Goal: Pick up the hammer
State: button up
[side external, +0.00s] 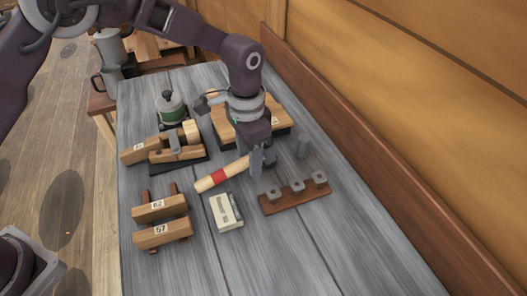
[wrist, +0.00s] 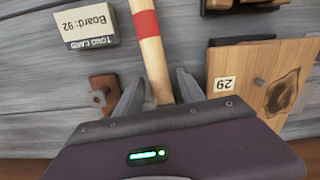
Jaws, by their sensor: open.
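The hammer has a pale wooden handle with a red band (side external: 219,177) and lies on the grey plank bench. In the wrist view, the handle (wrist: 154,57) runs from the top edge down between my fingers. My gripper (side external: 263,161) is low over the bench at the handle's right part. In the wrist view, my gripper (wrist: 158,92) is open, with a finger on each side of the handle; I cannot tell whether either touches it.
A card box (side external: 226,211) lies close to the handle. A brown rack with grey pegs (side external: 295,195) is right of it. Numbered wooden blocks (side external: 162,221), a wooden plane (side external: 175,148), a green-banded pot (side external: 171,107) and a board (wrist: 262,82) surround it. The bench's front right is clear.

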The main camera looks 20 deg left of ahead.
jog(key=shift+f, duration=0.65)
jog(key=shift+c, duration=0.5)
grip_shut()
jog(key=shift+r, duration=0.1)
notch_tip(320, 180, up, 10)
jog(key=c, duration=0.5)
grip_release()
grip_shut()
